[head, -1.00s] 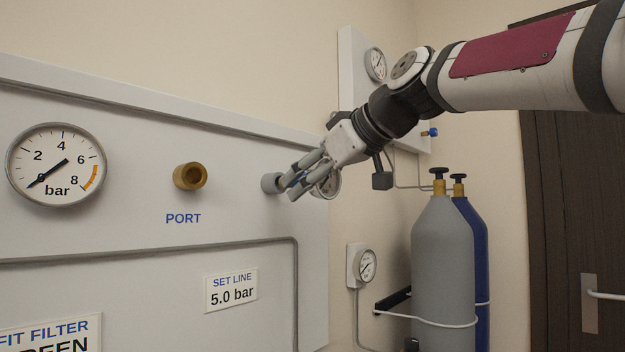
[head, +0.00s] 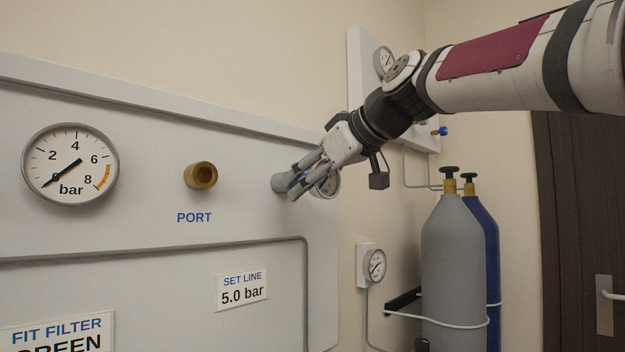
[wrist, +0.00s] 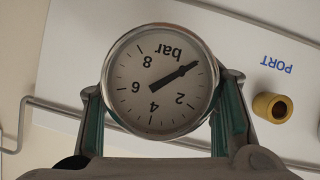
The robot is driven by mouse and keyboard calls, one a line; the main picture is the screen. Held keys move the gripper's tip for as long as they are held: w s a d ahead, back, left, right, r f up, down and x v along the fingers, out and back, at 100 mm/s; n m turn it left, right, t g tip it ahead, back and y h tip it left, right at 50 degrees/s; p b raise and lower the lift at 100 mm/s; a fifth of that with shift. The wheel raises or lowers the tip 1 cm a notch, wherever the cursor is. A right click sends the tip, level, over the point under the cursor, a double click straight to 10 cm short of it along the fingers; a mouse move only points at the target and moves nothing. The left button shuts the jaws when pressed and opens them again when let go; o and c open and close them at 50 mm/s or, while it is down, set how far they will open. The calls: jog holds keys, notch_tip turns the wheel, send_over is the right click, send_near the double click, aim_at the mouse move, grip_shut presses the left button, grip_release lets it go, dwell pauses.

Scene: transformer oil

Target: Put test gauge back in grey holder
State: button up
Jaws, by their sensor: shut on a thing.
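The test gauge (wrist: 160,82), round with a white dial marked bar, is between the two green-padded fingers of my gripper (wrist: 162,112) in the wrist view. In the head view the gauge (head: 328,184) is partly hidden behind my gripper (head: 306,182), at the panel's right end. The grey holder (head: 279,183) is a short grey cylinder sticking out of the panel, right of the brass port (head: 201,175). My fingertips overlap the holder's right side in the head view. Whether the gauge's stem touches or sits in the holder is hidden.
The white panel (head: 150,230) carries a large fixed gauge (head: 70,165) at left. A small wall gauge (head: 374,265) and grey and blue cylinders (head: 455,260) stand to the right. A brass port (wrist: 271,107) also shows in the wrist view.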

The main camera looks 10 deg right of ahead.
jog(key=shift+w+a, duration=0.5)
jog(key=shift+w, duration=0.3)
jog(key=o, duration=1.5)
jog(key=shift+s, duration=0.1)
jog(key=v, duration=1.2)
jog(key=shift+r, duration=0.1)
jog(key=s+d+f+m+g+h+p, duration=0.1)
jog(key=s+f+m+g+h+p, duration=0.1)
jog(key=s+f, duration=0.7)
jog(key=s+d+f+m+g+h+p, duration=0.1)
jog(key=s+f+p, duration=0.4)
jog(key=s+f, duration=0.5)
jog(key=s+d+f+m+g+h+p, duration=0.1)
jog(key=s+f+m+g+h+p, duration=0.2)
jog(key=s+f, duration=0.6)
jog(key=shift+s+d+f+m+g+p, duration=0.15)
jog(key=shift+f+m+g, duration=0.1)
jog(key=shift+f+m, duration=0.25)
jog(key=shift+s+a+f+m+g+p, duration=0.1)
jog(key=shift+f+m+g+p, duration=0.2)
jog(key=shift+f, duration=0.35)
jog(key=shift+s+d+f+m+g+p, duration=0.1)
jog(key=shift+f+m+g, duration=0.05)
jog(key=shift+f+m, duration=0.4)
